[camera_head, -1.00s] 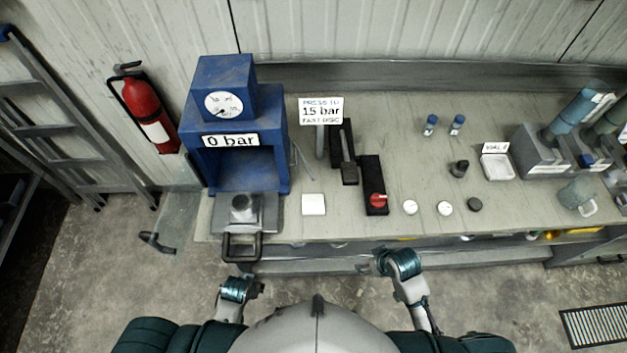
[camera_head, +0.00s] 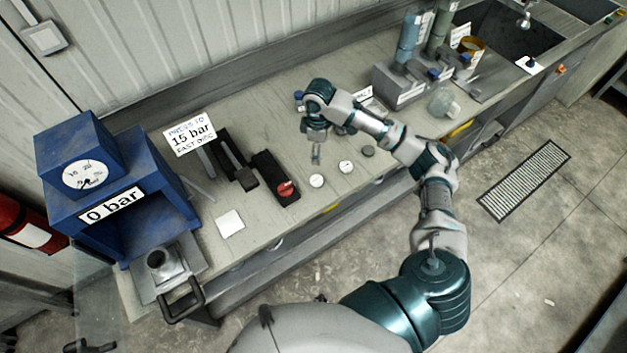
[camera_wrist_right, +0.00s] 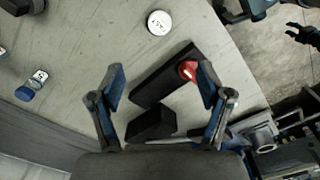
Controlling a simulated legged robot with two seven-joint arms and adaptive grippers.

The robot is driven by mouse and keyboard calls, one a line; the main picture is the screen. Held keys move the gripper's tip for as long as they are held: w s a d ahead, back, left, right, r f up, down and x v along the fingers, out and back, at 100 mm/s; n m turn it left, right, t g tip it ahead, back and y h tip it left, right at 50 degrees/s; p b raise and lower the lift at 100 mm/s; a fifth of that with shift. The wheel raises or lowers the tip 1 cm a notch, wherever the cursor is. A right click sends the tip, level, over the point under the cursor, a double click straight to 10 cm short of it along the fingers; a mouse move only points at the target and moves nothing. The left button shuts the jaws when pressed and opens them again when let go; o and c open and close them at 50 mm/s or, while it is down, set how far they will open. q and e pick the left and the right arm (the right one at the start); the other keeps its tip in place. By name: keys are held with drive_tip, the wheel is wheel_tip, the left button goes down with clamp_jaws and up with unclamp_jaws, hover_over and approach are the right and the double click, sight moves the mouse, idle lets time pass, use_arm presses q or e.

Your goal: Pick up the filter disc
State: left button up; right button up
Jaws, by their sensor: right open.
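Two white discs, taken as filter discs, lie flat near the front edge of the bench: one disc (camera_head: 317,181) and another (camera_head: 347,167) to its right. A dark round piece (camera_head: 368,151) lies farther right. In the right wrist view a white disc with dark lettering (camera_wrist_right: 159,23) lies beyond my fingertips; the lettering seems to read FAST. My right gripper (camera_head: 316,155) points down above the bench, behind the near white disc. Its fingers (camera_wrist_right: 161,80) are spread and empty. A dark gripper, seemingly my left (camera_wrist_right: 303,34), shows small at the upper right, its jaws unclear.
A black block with a red knob (camera_head: 286,188) stands left of the discs. The blue press (camera_head: 110,190) reads 0 bar; a white square (camera_head: 230,223) lies beside it. The sign (camera_head: 190,134) says 15 bar, fast disc.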

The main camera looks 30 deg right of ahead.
drive_tip(key=p, duration=0.1)
hover_over(317, 180)
drive_tip(key=f, duration=1.1)
drive_tip(key=shift+a+f, duration=0.15)
drive_tip(key=shift+a, duration=0.1)
drive_tip(key=f, duration=0.3)
drive_tip(key=f+p, duration=0.1)
drive_tip(key=f, duration=0.1)
drive_tip(key=shift+w+d+f, duration=0.15)
drive_tip(key=shift+d+f, duration=0.1)
drive_tip(key=shift+f, duration=0.1)
drive_tip(key=c, duration=1)
